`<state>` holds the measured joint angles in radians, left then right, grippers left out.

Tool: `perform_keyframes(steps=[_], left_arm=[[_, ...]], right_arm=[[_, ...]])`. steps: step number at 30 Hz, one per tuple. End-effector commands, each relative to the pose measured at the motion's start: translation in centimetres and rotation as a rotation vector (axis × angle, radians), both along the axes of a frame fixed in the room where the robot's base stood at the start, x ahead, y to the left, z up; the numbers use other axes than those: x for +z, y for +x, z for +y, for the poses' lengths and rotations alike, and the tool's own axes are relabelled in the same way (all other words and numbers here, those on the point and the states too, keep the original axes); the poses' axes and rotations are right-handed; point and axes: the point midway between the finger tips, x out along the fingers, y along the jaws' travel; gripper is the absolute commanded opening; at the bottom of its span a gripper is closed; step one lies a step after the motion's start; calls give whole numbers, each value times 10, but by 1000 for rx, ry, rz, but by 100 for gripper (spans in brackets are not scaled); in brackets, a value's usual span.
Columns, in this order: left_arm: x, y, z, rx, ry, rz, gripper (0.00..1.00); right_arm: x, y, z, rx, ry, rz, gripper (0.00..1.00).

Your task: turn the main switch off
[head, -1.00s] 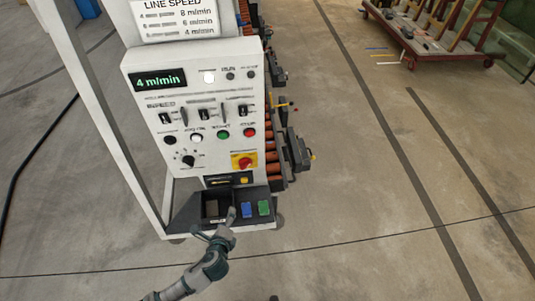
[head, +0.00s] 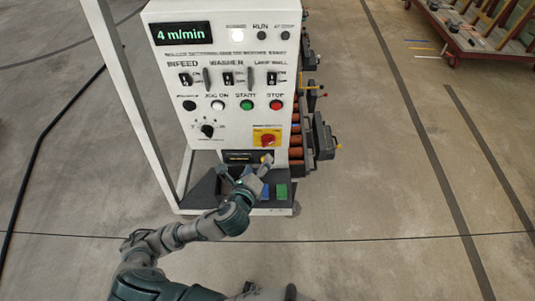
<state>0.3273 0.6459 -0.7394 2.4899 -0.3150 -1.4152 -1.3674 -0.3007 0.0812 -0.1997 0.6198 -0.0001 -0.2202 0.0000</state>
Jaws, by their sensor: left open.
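The main switch (head: 267,140) is a red rotary knob on a yellow plate, low on the right of the white control panel (head: 180,60). Its handle position is too small to read. My left gripper (head: 245,168) is open, with its fingers spread just below the switch, in front of the dark strip at the panel's bottom. Its right fingertip is close below the yellow plate and overlaps a small yellow part there. Nothing is between the fingers, and I cannot tell whether they touch the panel. My right gripper is out of view.
A dark tray (head: 203,190) with a blue block (head: 265,193) and a green block (head: 282,190) lies under the panel. Black, white, green and red buttons sit above the switch. Machine parts (head: 322,140) jut out at right. A red cart stands far right on open floor.

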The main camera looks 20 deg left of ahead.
Motion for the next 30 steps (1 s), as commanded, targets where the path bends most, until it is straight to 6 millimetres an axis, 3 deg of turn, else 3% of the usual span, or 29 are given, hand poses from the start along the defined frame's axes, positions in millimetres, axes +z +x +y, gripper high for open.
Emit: perform_keyframes(steps=[1, 3, 9, 15, 28, 30], left_arm=[[-8, 7, 0, 1, -3, -4, 79], [-10, 15, 0, -1, -2, -4, 79], [-15, 59, 0, 2, 0, 1, 79], [-23, 87, 0, 0, -1, -1, 79], [-26, 98, -1, -2, -2, -1, 79], [-26, 98, -1, -2, -2, -1, 62]], right_arm=[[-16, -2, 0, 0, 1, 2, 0], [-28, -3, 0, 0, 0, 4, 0], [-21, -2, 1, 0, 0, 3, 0], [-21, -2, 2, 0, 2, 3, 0], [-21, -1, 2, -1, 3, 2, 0], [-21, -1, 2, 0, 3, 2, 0]])
